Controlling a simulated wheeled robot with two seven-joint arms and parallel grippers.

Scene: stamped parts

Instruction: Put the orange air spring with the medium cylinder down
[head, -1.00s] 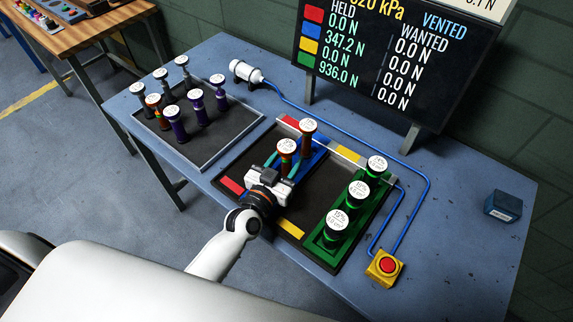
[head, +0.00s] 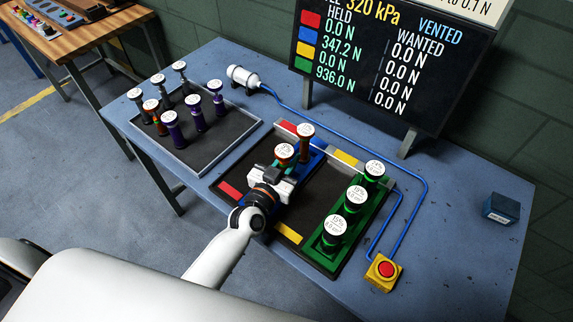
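An orange air spring (head: 283,154) with a white cap stands upright in the blue holder (head: 318,160), at its near end. A second orange air spring (head: 306,131) stands just behind it. Only one gripper shows; its arm comes in from the lower left, so I take it as my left gripper (head: 279,172). It is just on the near side of the nearer orange spring, its fingers apart and seemingly around or right beside the spring's lower part. The gripper hides the base of that spring and part of the blue holder. My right gripper is not in view.
Three green springs (head: 354,200) stand in a green holder on the right. A grey tray (head: 185,168) with several springs stands at the left. The screen (head: 375,65) reads blue 347.2 N, green 936.0 N, vented. A red button (head: 386,270) and blue box (head: 501,208) stand at the right.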

